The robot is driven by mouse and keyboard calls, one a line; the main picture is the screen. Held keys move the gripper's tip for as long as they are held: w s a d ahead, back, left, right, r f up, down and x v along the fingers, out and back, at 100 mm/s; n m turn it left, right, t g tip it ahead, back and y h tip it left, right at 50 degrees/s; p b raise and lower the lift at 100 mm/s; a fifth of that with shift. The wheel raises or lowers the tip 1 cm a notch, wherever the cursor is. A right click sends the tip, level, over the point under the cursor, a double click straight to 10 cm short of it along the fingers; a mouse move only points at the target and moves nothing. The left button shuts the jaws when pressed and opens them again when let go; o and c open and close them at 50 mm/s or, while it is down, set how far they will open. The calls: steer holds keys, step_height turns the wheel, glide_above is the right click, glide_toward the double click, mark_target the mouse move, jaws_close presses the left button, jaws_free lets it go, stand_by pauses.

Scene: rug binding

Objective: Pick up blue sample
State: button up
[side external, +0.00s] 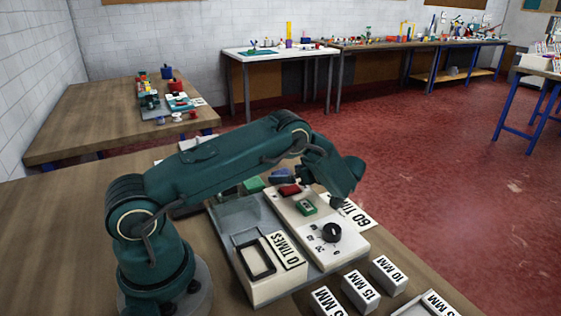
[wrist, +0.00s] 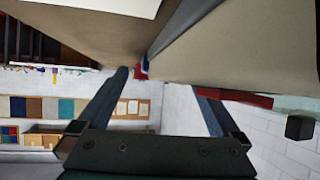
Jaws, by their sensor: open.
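A blue piece (side external: 281,175), which looks like the blue sample, lies toward the far side of the bench in the side view, behind a red piece (side external: 290,190) and right of a green piece (side external: 253,184). My gripper (side external: 303,179) is close to its right, partly hidden by my wrist. In the wrist view my gripper (wrist: 163,82) has two dark fingers apart with nothing held. A small blue patch (wrist: 145,67) shows between the fingers there, beyond them; I cannot tell whether it is the sample.
A pale machine (side external: 345,248) with a black knob and green button stands beside a black frame (side external: 254,257). White blocks labelled 10 MM (side external: 388,274), 15 MM (side external: 361,291) and 5 MM (side external: 327,302) stand in front. A white 60-times card (side external: 357,217) lies at right.

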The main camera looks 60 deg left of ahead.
steer(key=shift+s+a+f, duration=0.15)
steer(key=shift+a+f, duration=0.15)
steer(key=shift+a, duration=0.2)
steer(key=c, duration=1.4)
steer(key=shift+r, duration=0.1)
